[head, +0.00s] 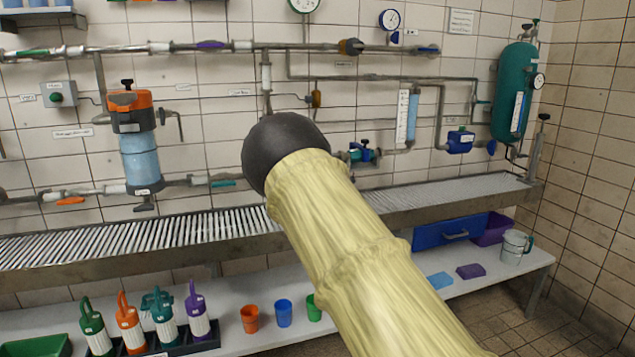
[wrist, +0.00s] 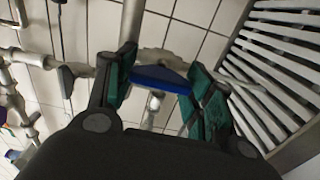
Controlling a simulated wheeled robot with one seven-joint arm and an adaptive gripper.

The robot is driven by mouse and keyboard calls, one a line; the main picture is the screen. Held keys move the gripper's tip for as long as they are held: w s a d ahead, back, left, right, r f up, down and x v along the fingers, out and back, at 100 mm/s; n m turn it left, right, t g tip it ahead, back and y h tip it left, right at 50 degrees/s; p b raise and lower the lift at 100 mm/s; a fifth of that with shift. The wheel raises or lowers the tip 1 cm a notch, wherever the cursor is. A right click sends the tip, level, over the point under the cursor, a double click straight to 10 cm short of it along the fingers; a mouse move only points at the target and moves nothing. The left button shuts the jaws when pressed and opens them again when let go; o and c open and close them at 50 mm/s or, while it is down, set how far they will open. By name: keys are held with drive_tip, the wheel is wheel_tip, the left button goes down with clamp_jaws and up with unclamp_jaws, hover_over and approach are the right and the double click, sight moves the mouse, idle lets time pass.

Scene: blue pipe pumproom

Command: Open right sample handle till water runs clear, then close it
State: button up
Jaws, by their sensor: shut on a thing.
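In the wrist view my gripper (wrist: 163,82) has its green-padded fingers closed around a blue handle (wrist: 158,76) on a grey pipe fitting (wrist: 165,58). The pads sit on either side of the handle. A pale, narrow piece (wrist: 153,104) shows just below the handle, partly covered by my gripper; I cannot tell whether it is a spout or water. In the head view my own pale yellow arm with its dark round end hides my gripper and the held handle. No running water can be made out in either view.
A slatted metal drain shelf (head: 110,245) runs along the wall; its slats (wrist: 272,72) also show in the wrist view. Pipes with an orange-topped filter (head: 140,155) and a green tank (head: 513,92) line the wall. Bottles and cups, including an orange cup (head: 250,319), stand on the lower bench.

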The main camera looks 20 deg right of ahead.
drive_tip(key=shift+n, duration=0.3)
drive_tip(key=o, duration=1)
drive_tip(key=shift+o, duration=0.2)
drive_tip(key=shift+s, duration=0.1)
drive_tip(key=s, duration=0.7)
drive_tip(key=shift+s+d, duration=0.15)
drive_tip(key=shift+f, duration=0.1)
